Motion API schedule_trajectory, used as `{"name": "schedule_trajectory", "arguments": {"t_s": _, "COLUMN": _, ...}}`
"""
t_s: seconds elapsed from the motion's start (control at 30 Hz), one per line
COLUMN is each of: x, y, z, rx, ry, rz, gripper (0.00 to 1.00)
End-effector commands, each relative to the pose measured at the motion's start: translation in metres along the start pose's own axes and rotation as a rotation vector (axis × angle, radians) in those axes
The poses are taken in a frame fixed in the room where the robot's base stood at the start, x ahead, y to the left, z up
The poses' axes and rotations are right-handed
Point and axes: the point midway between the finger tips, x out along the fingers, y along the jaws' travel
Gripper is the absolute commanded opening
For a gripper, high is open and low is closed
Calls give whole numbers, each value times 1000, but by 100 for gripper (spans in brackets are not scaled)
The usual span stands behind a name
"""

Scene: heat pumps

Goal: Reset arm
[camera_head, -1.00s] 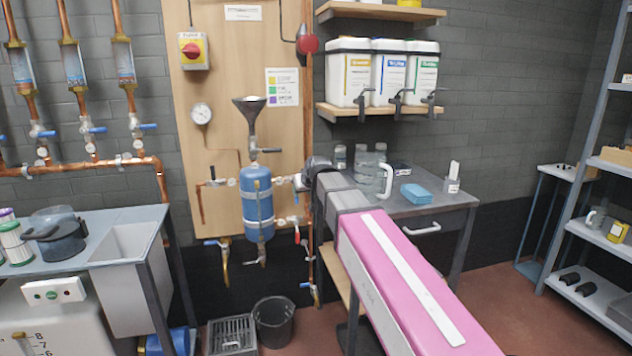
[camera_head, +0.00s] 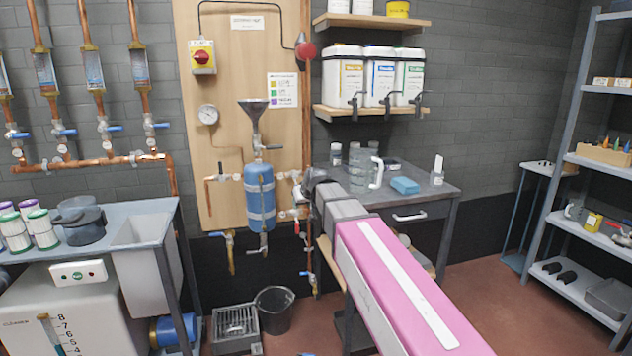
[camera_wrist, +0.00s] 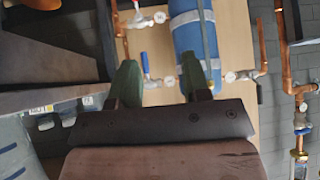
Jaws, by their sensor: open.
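My pink and grey arm reaches from the lower right toward the wooden panel (camera_head: 228,115) in the head view. My gripper (camera_wrist: 158,66) shows in the wrist view with its two dark green fingers apart and nothing held between them. Past the fingers are the blue tank (camera_wrist: 192,40) and a blue-handled valve (camera_wrist: 153,80) on copper pipe; I cannot tell the exact gap to them. In the head view the blue tank (camera_head: 260,197) hangs on the panel under a funnel (camera_head: 254,115), just left of my arm's dark end. The fingers are hard to make out there.
A grey side table (camera_head: 435,190) with jars, a jug and a blue cloth (camera_head: 405,185) stands right beside and behind my arm. A sink bench (camera_head: 160,210) is at left. A black bin (camera_head: 274,310) and grey crate (camera_head: 236,325) are on the floor. Shelving (camera_head: 585,165) is at right.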

Motion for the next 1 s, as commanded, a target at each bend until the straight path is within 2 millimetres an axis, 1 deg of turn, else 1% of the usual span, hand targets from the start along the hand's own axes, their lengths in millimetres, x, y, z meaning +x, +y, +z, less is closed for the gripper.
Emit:
{"name": "schedule_trajectory", "arguments": {"t_s": 0.03, "x": 2, "y": 4, "z": 9, "rx": 6, "ry": -13, "rz": 4, "gripper": 43}}
{"name": "schedule_trajectory", "arguments": {"t_s": 0.17, "x": 6, "y": 15, "z": 34, "rx": 27, "ry": -54, "rz": 16, "gripper": 43}}
{"name": "schedule_trajectory", "arguments": {"t_s": 0.27, "x": 11, "y": 26, "z": 58, "rx": 48, "ry": -93, "rz": 27, "gripper": 43}}
{"name": "schedule_trajectory", "arguments": {"t_s": 0.37, "x": 15, "y": 37, "z": 86, "rx": 74, "ry": -140, "rz": 39, "gripper": 43}}
{"name": "schedule_trajectory", "arguments": {"t_s": 0.47, "x": 19, "y": 51, "z": 124, "rx": 106, "ry": -201, "rz": 56, "gripper": 43}}
{"name": "schedule_trajectory", "arguments": {"t_s": 0.57, "x": 20, "y": 68, "z": 174, "rx": 153, "ry": -280, "rz": 77, "gripper": 43}}
{"name": "schedule_trajectory", "arguments": {"t_s": 0.6, "x": 20, "y": 75, "z": 196, "rx": 174, "ry": -317, "rz": 87, "gripper": 43}}
{"name": "schedule_trajectory", "arguments": {"t_s": 0.67, "x": 19, "y": 84, "z": 229, "rx": 206, "ry": -371, "rz": 102, "gripper": 43}}
{"name": "schedule_trajectory", "arguments": {"t_s": 0.7, "x": 17, "y": 90, "z": 251, "rx": 228, "ry": -408, "rz": 111, "gripper": 43}}
{"name": "schedule_trajectory", "arguments": {"t_s": 0.77, "x": 14, "y": 97, "z": 283, "rx": 261, "ry": -461, "rz": 126, "gripper": 43}}
{"name": "schedule_trajectory", "arguments": {"t_s": 0.8, "x": 11, "y": 102, "z": 304, "rx": 282, "ry": -497, "rz": 135, "gripper": 43}}
{"name": "schedule_trajectory", "arguments": {"t_s": 0.9, "x": 2, "y": 110, "z": 351, "rx": 332, "ry": -577, "rz": 156, "gripper": 43}}
{"name": "schedule_trajectory", "arguments": {"t_s": 1.0, "x": -6, "y": 114, "z": 387, "rx": 373, "ry": -641, "rz": 172, "gripper": 43}}
